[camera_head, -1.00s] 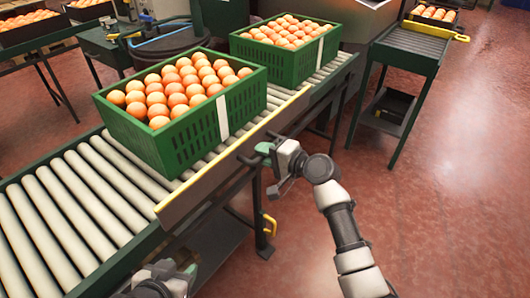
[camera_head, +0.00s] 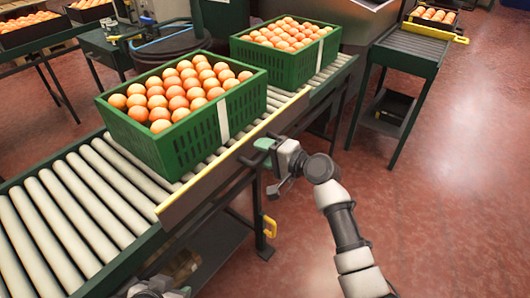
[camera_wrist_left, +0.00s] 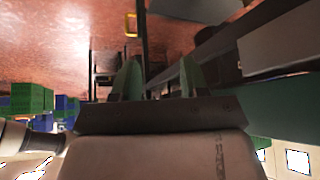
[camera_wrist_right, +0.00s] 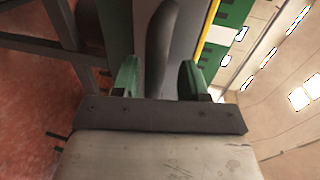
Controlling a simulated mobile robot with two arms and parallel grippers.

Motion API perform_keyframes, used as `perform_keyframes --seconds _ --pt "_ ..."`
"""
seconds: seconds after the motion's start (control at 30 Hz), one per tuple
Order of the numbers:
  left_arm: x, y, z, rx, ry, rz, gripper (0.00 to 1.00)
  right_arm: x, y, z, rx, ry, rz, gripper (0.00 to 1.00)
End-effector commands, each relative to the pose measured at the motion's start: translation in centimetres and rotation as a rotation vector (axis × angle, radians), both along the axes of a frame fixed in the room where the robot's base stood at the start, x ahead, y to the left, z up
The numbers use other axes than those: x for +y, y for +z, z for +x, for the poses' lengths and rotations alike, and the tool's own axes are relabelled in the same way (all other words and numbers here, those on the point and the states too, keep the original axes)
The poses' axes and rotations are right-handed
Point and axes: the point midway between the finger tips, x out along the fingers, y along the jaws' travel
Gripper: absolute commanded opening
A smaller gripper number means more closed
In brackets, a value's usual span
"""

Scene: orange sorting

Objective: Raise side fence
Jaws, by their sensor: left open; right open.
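The side fence (camera_head: 215,170) is a long grey-brown plate with a yellow top edge. It runs along the near side of the roller conveyor (camera_head: 60,215), beside the front green crate. My right gripper (camera_head: 262,150) is at the fence's outer face, by a dark handle. In the right wrist view my right gripper (camera_wrist_right: 157,75) is open, with a dark curved bar (camera_wrist_right: 160,40) between its green fingers; contact cannot be told. My left gripper (camera_head: 175,293) is low at the bottom edge of the head view. In the left wrist view it (camera_wrist_left: 160,78) is open and empty.
Two green crates of oranges, a front one (camera_head: 170,158) and a back one (camera_head: 325,52), stand on the rollers. A yellow bracket (camera_head: 270,227) sits at the conveyor leg. A small roller stand (camera_head: 412,42) is at the right. The red floor at right is clear.

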Motion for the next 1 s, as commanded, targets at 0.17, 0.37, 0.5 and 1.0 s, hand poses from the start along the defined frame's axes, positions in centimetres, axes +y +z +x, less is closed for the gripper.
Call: perform_keyframes --seconds 0.17,0.37,0.5,1.0 --pt "0.1 0.0 -0.3 0.023 0.002 0.004 0.44 -0.5 0.0 -0.3 0.002 -0.001 -0.003 0.43" --pt "1.1 -0.5 -3.3 0.201 0.017 0.042 0.44 -3.0 0.8 -2.1 0.002 -0.002 -0.003 0.43" --pt "1.5 -0.3 -4.7 0.287 0.024 0.058 0.44 -5.3 1.4 -3.8 0.001 -0.002 -0.004 0.43" --pt "1.5 0.3 -4.6 0.281 0.024 0.057 0.44 -8.6 2.2 -6.2 0.000 0.000 0.000 0.43"
